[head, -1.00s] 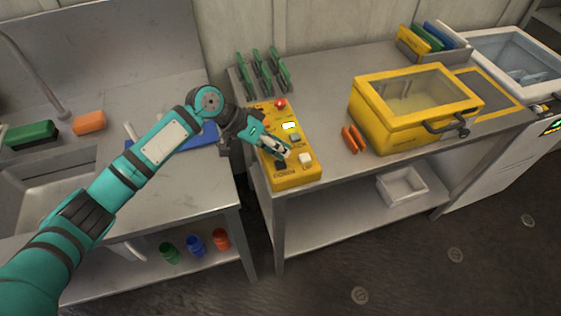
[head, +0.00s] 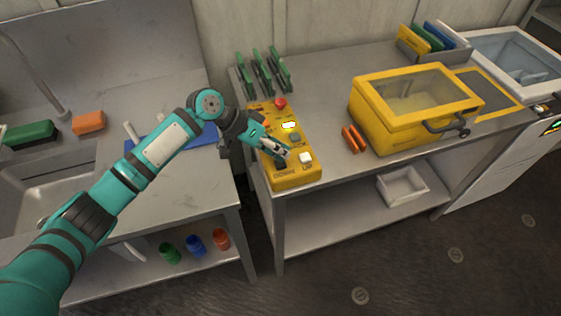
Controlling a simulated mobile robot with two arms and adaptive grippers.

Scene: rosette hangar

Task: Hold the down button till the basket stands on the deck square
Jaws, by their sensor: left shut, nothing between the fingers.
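A yellow control box (head: 290,178) stands on the left end of the right bench. It has a black button (head: 279,163) above the word "DOWN", a white button (head: 306,158) beside it, and a red knob (head: 280,103) at the top. My left gripper (head: 282,156) is shut and empty, its fingertips at the black down button and partly covering it. I cannot tell whether they press it. A yellow case (head: 400,138) with a clear lid and dark handle stands to the right; its pale contents are unclear. I cannot make out a basket for certain. My right gripper is out of view.
A yellow-outlined square (head: 487,93) lies right of the case. Orange sticks (head: 350,140) lie between box and case. Green-handled items (head: 264,72) stand behind the control box. A gap separates the two benches. A white bin (head: 402,186) sits on the lower shelf.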

